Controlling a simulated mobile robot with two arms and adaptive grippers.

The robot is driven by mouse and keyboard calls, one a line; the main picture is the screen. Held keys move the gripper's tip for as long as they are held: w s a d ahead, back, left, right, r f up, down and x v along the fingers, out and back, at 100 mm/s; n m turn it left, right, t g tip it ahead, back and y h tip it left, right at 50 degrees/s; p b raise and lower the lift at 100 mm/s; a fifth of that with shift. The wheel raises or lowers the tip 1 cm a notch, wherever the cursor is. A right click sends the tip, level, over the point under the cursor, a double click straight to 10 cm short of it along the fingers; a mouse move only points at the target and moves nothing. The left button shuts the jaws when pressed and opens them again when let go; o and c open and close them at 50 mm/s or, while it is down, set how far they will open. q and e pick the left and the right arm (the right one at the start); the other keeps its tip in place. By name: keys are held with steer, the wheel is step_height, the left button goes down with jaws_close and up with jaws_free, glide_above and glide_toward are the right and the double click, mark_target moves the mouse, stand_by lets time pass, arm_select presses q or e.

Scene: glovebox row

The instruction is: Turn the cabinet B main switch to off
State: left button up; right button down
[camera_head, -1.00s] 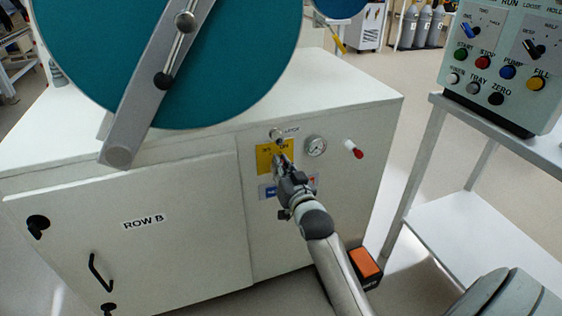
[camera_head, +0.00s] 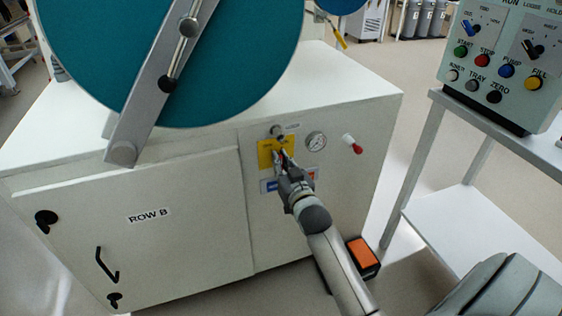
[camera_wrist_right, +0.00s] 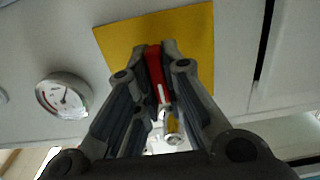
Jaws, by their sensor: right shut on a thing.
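The main switch sits on a yellow plate (camera_head: 265,154) on the front of the white cabinet labelled ROW B (camera_head: 150,216). In the right wrist view its red handle (camera_wrist_right: 154,72) stands between my fingertips against the yellow plate (camera_wrist_right: 112,42). My right gripper (camera_head: 281,158) is shut on the red handle; it also shows in the right wrist view (camera_wrist_right: 155,48). In the head view the gripper covers most of the switch and part of the plate's lettering, so I cannot read its position. My left gripper is not in view.
A round gauge (camera_head: 316,141) and a red-tipped white lever (camera_head: 352,144) are right of the plate. A large teal disc (camera_head: 90,60) with a grey bar is above the cabinet. A button panel (camera_head: 500,70) stands on a table at right. An orange-topped box (camera_head: 362,257) is on the floor.

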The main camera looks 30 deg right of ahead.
steer(key=c, duration=1.5)
jaws_free()
steer(key=v, duration=1.2)
steer(key=shift+f, duration=0.1)
